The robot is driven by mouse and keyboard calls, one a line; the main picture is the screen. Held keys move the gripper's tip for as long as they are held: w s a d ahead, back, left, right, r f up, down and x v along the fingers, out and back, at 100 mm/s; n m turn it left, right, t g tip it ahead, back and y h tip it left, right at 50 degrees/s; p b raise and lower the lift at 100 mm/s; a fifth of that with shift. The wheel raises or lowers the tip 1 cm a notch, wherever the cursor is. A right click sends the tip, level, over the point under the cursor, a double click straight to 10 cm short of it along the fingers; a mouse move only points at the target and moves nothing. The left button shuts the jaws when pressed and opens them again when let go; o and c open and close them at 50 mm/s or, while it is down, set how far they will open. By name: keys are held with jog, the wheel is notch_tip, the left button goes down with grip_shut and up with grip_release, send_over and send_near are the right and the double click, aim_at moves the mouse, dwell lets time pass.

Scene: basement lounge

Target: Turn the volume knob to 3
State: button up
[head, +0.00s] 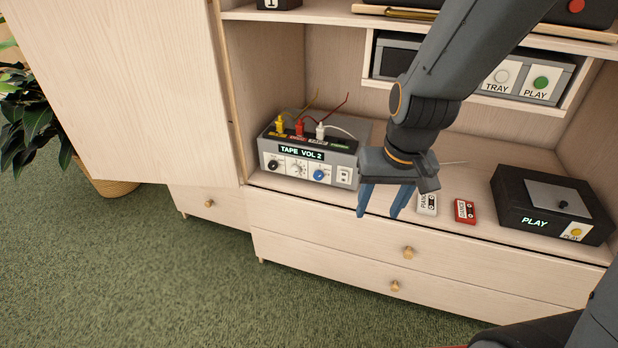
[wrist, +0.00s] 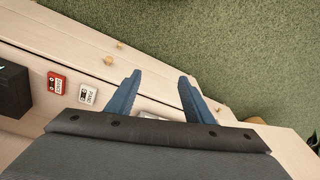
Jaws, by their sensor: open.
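A grey amplifier box (head: 310,153) stands on the cabinet shelf left of centre in the head view, with a lit display reading "TAPE VOL 2". Its front has a black knob (head: 273,165), a white or silver knob with marks around it (head: 297,169) and a blue knob (head: 319,174). Which of them is the volume knob I cannot tell. My gripper (head: 381,212) is open and empty, pointing down in front of the shelf edge, right of the box and apart from it. In the wrist view its blue fingers (wrist: 158,92) are spread with nothing between them.
A white cassette (head: 427,204) and a red cassette (head: 465,211) lie right of my gripper. A black player (head: 552,205) reading "PLAY" stands further right. Yellow, red and white plugs with cables rise from the box top. A cabinet door (head: 120,85) stands open at left.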

jog(key=w+a+f+m+t+b, duration=0.1)
jog(key=w+a+f+t+b, duration=0.3)
jog(key=w, duration=0.5)
jog(key=w+a+f+t+b, duration=0.2)
jog(key=w+a+f+b, duration=0.4)
jog(key=w, duration=0.4)
jog(key=w+a+f+m+t+b, duration=0.1)
jog(key=w+a+f+t+b, duration=0.2)
jog(key=w+a+f, duration=0.45)
jog(key=m+t+h+b, duration=0.2)
jog(key=t+h+b, duration=0.4)
jog(key=b, duration=0.4)
send_near(294, 172)
jog(key=shift+h, duration=0.4)
jog(key=shift+a+f+b+x, duration=0.1)
jog(key=shift+b+x, duration=0.45)
jog(key=shift+x, duration=1.45)
jog(key=shift+a+f+b+x, duration=0.1)
jog(key=shift+b+x, duration=0.4)
jog(key=shift+x, duration=1.55)
jog(key=c, duration=1)
